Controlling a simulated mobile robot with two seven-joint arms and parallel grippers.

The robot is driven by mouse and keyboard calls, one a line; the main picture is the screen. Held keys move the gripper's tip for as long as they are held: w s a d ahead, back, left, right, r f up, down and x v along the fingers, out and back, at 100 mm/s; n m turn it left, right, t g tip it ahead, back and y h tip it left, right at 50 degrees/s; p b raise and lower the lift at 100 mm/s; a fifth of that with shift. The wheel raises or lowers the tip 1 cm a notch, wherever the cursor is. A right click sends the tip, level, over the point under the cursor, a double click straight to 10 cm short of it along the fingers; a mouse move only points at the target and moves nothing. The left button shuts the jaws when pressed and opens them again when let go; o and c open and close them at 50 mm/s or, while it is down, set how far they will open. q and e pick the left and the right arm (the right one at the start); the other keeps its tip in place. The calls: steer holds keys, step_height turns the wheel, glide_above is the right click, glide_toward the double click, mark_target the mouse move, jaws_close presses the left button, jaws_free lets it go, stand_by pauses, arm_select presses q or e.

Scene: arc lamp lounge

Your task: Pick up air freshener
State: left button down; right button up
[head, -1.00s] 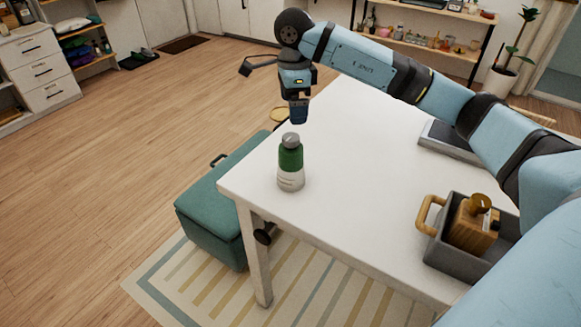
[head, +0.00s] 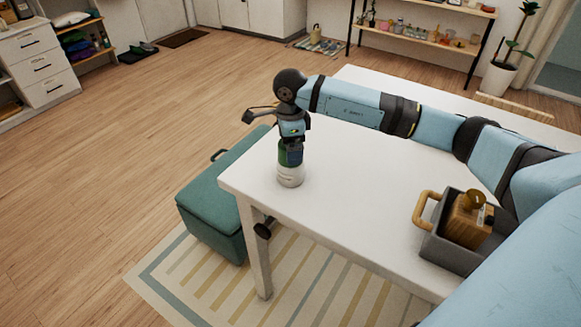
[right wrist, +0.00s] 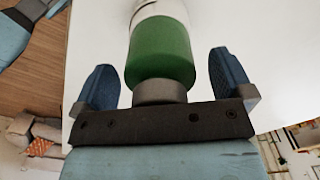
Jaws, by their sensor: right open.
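The air freshener is a green and white bottle with a grey cap, upright near the corner of the white table (head: 370,205). In the head view its white lower part (head: 290,176) shows, while my right gripper (head: 291,157) covers part of its top. In the right wrist view the green bottle (right wrist: 161,55) lies between the two blue fingers of my right gripper (right wrist: 160,88). The fingers are apart, with a gap on each side of the bottle. My left gripper is not in view.
A grey tray (head: 452,256) with a wooden block-like item (head: 466,226) stands at the table's right. A teal storage bench (head: 212,208) is beside the table over a striped rug (head: 335,290). The table around the bottle is clear.

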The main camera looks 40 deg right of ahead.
steer(key=c, duration=1.5)
steer(key=shift+c, duration=0.5)
steer(key=shift+r, duration=0.2)
